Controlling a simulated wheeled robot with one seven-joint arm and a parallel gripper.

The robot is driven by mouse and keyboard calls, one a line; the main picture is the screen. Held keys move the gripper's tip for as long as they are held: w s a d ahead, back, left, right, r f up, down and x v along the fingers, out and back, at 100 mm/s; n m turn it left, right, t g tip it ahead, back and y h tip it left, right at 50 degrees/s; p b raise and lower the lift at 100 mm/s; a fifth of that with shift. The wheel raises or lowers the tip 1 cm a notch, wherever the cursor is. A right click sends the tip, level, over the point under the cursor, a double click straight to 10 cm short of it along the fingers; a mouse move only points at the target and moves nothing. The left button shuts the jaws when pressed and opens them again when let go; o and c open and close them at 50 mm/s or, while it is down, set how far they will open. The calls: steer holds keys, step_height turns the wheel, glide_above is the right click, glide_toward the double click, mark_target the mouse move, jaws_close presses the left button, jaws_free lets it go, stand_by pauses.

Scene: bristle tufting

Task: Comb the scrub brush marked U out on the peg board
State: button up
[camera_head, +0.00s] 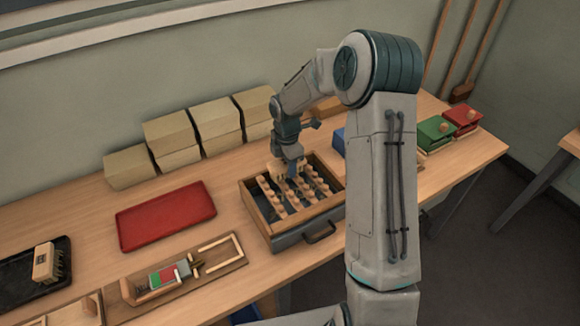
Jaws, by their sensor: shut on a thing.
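My gripper (290,166) is low over the back left part of an open wooden box (247,199) with a dark front and a handle. It is shut on a small pale wooden thing (276,170), mostly hidden by the fingers; no letter can be read on it. Slanting pale rows with knobs (299,194) lie inside the box; I cannot tell whether these are the peg board. A pale wooden block (43,263), brush-like in shape, stands on a black tray (20,298) at the far left. Its marking is too small to read.
An empty red tray (165,214) lies left of the box. A wooden fixture (225,251) with red and green pieces sits in front. Cardboard boxes (170,131) line the wall. Green (434,131) and red (461,116) boxes stand at right. My arm hides part of the bench.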

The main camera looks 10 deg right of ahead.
steer(key=shift+r+p, duration=2.2)
steer(key=shift+r, duration=0.9)
steer(key=o, duration=0.4)
steer(key=c, duration=0.3)
steer(key=s+d+r+b, duration=0.1)
steer(key=s+d+b, duration=0.25)
steer(key=s, duration=0.45)
steer(key=shift+c, duration=0.2)
steer(key=shift+w+a+f+b, duration=0.1)
steer(key=shift+a+f+b, duration=0.05)
steer(key=shift+f+b, duration=0.85)
steer(key=shift+w+a+f+b, duration=0.1)
steer(key=shift+a+f+b, duration=0.05)
steer(key=shift+f+b, duration=0.75)
steer(key=shift+w+a+f+b, duration=0.15)
steer(key=shift+f+b, duration=0.6)
steer(key=shift+f, duration=0.45)
